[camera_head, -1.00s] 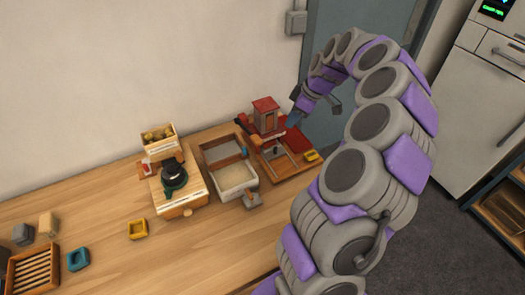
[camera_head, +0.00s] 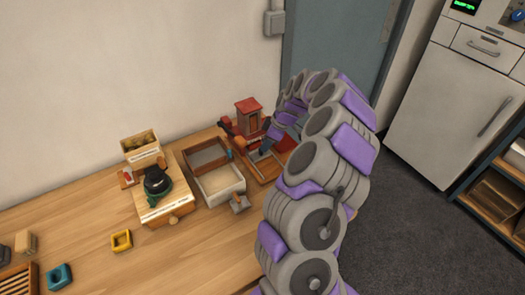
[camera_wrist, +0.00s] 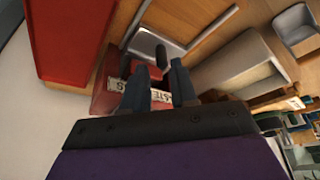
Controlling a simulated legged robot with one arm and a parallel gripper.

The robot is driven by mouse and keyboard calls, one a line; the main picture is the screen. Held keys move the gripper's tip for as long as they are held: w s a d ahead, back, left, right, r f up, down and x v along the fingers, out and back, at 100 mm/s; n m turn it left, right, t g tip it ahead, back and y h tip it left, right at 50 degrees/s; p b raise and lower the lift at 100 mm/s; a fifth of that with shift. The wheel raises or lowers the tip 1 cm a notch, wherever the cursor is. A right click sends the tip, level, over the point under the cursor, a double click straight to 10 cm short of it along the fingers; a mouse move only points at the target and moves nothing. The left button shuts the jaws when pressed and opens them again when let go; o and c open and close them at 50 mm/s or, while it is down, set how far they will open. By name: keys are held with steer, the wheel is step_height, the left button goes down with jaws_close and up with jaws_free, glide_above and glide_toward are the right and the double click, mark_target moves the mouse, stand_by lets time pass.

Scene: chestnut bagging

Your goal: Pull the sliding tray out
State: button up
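My gripper (camera_wrist: 158,78) is open, with two dark fingers pointing away from the wrist camera and a gap between them. A dark upright knob (camera_wrist: 159,55) shows just beyond the gap, beside a grey metal tray-like piece (camera_wrist: 150,38). I cannot tell whether a finger touches it. A red block with a white lettered label (camera_wrist: 160,97) lies behind the fingers, partly hidden. In the head view, my gripper reaches in at the red device (camera_head: 249,117) with a wooden frame (camera_head: 265,166); my arm hides part of it. Which piece is the sliding tray is unclear.
Further left are a wooden stand (camera_head: 172,208) with a dark green pot (camera_head: 157,186), a crate (camera_head: 143,155) and a yellow cup (camera_head: 121,241).

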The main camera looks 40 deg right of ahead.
steer(key=shift+b+x, duration=0.35)
steer(key=shift+x, duration=1.7)
jaws_close()
